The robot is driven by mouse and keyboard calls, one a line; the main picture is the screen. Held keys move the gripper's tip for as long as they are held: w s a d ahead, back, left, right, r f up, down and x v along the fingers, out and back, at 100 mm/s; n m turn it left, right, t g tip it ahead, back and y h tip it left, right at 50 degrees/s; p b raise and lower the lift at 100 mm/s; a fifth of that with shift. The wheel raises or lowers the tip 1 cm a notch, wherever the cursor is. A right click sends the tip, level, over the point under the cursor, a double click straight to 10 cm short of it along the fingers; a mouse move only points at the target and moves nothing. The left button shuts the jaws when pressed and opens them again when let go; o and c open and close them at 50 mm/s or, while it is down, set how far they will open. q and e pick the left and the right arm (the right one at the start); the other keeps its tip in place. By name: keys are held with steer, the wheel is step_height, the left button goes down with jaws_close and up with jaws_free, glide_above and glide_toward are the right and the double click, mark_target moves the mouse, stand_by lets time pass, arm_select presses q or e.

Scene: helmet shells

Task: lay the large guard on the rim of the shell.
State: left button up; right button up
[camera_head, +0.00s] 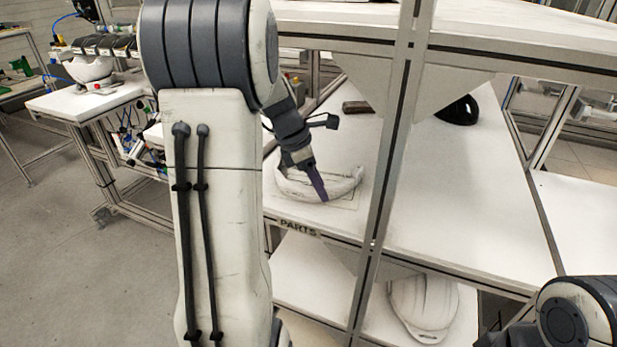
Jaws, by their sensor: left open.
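The large guard looks to be the white curved band (349,187) lying on the upper shelf behind the "PARTS" label. My left gripper (320,190) points down at the guard, with its dark finger in front of the band's middle. The gripper is open; whether a finger touches the guard I cannot tell. A white shell (92,68) sits in a holder on the white table at the far left, well away from the gripper. My right gripper is out of view.
A shelf post (385,150) stands just right of the guard. The upper shelf (455,195) is mostly bare, with a brown block (357,107) and a black helmet-like object (458,111) at the back. A white helmet (424,304) sits on the lower shelf.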

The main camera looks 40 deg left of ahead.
arm_select(q)
steer(key=shift+x, duration=1)
jaws_close()
steer(key=shift+r, duration=0.1)
